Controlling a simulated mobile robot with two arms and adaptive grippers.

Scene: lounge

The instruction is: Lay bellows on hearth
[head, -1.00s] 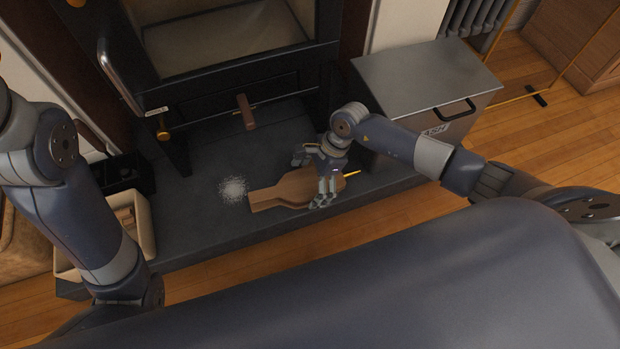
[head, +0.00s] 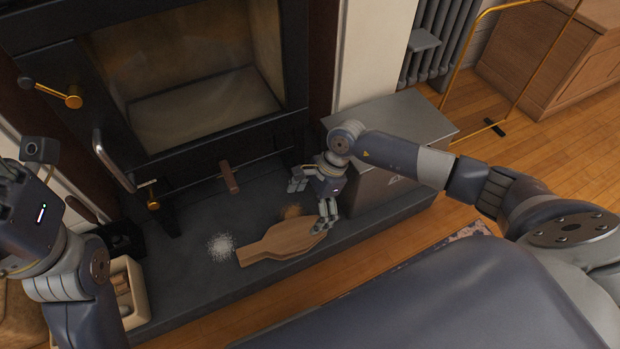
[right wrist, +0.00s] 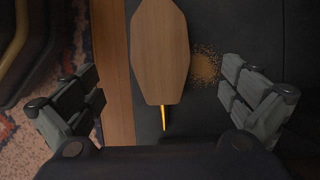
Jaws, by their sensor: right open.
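The wooden bellows (head: 280,241) lie flat on the dark hearth (head: 190,280), close to its front edge. Their wide handle end points left. In the right wrist view the bellows (right wrist: 160,50) show a brass nozzle pointing toward my palm. My right gripper (head: 311,203) is open above the nozzle end, its fingers spread to either side. In the right wrist view both fingers of this gripper (right wrist: 163,98) stand clear of the wood, with nothing between them touching. My left arm shows at the left edge; its gripper fingers are not visible.
A pale ash patch (head: 221,247) lies left of the bellows and an orange-brown grainy patch (head: 291,211) behind them. The stove (head: 200,135) stands behind, a grey metal box (head: 390,130) at right. A cream bin (head: 134,305) is at left.

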